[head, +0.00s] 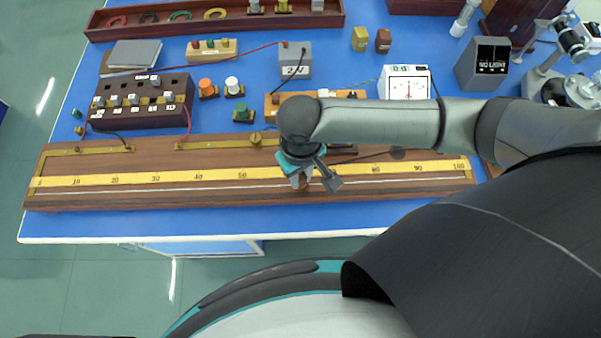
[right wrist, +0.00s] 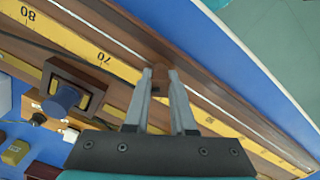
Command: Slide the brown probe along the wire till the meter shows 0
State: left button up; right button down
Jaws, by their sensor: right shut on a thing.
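A long wooden board (head: 110,198) carries a yellow scale (head: 215,174) and a thin straight wire (head: 225,187) along its front. My right gripper (head: 318,181) is over the scale between the 50 and 80 labels. In the right wrist view its fingers (right wrist: 160,95) are shut on the small brown probe (right wrist: 159,74), which is at the wire just beyond the 70 label. In the head view the gripper mostly hides the probe. The white meter (head: 406,84) stands behind the board; its needle looks near the middle, but its digits are too small to read. My left gripper is out of view.
A dark resistance box (head: 143,113) and a grey 2 V cell (head: 295,62) stand behind the board on the blue bench (head: 225,95). A dark block with a blue knob (right wrist: 72,90) is close beside the gripper. The board's front strip is clear.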

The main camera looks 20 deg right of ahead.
jog(key=shift+s+f+p, duration=0.15)
jog(key=shift+f+p, duration=0.05)
jog(key=shift+p, duration=0.2)
dwell(0.7)
jog(key=shift+s+f, duration=0.15)
dwell(3.8)
jog(key=c, duration=0.7)
grip_release()
jog(key=shift+w, duration=0.2)
jog(key=shift+r, duration=0.2)
jog(key=shift+r, duration=0.3)
notch_tip(320, 180, up, 14)
jog(key=p, duration=0.3)
jog(key=shift+r+p, duration=0.25)
jog(key=shift+p, duration=0.1)
